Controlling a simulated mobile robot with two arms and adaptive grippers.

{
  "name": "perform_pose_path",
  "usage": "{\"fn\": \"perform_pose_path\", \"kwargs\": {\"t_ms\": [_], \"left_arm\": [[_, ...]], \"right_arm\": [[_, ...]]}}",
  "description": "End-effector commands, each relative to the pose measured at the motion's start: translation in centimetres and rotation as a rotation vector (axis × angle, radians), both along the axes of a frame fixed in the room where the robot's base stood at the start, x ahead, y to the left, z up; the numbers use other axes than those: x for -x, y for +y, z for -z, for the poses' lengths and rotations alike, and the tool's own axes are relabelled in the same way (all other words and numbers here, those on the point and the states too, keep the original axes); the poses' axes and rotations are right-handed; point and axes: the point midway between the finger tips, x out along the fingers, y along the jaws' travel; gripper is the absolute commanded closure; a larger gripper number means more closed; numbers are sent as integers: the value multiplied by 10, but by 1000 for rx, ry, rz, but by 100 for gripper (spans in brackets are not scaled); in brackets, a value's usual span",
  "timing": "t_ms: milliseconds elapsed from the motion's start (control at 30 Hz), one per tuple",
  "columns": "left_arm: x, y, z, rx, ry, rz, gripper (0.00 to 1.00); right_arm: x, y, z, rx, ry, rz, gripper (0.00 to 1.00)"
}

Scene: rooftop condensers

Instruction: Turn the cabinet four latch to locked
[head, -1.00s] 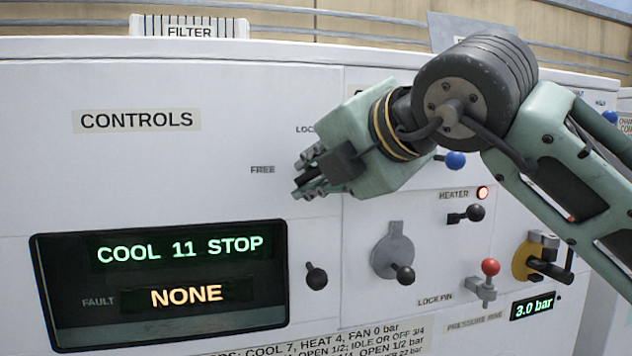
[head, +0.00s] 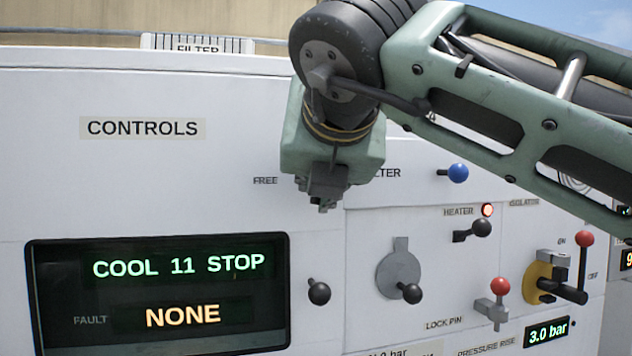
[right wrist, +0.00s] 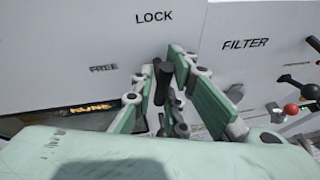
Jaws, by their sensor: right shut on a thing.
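My right gripper (head: 325,203) hangs in front of the white control panel, its fingers pointing down, right of the word FREE. In the right wrist view the fingers (right wrist: 166,98) are shut on a dark latch handle (right wrist: 163,78), below the word LOCK and right of the word FREE. In the head view my gripper and arm hide the latch and the LOCK word. The latch's exact angle is hard to tell. No cabinet number is readable. My left gripper is not in view.
The display (head: 160,293) reads COOL 11 STOP and fault NONE. Near my right gripper are a black knob (head: 319,292), a grey round lever (head: 399,275), a blue knob (head: 458,173), the heater lever (head: 480,228), a red lock pin (head: 499,286) and a yellow isolator (head: 538,283).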

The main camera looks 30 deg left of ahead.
Motion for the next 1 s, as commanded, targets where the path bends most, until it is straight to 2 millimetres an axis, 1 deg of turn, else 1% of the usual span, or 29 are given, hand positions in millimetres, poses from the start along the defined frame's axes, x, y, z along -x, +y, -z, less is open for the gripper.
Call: {"fn": "perform_pose_path", "kwargs": {"t_ms": [100,333,867,900,1000], "left_arm": [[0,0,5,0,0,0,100],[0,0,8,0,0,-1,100],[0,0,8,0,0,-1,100],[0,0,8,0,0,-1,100],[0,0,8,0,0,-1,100]], "right_arm": [[-1,-1,0,39,-52,6,100],[-1,-1,-2,85,-108,6,100],[-2,-2,-4,98,-127,7,100],[-2,-2,-4,97,-126,7,85],[-2,-2,-4,98,-126,7,76]]}}
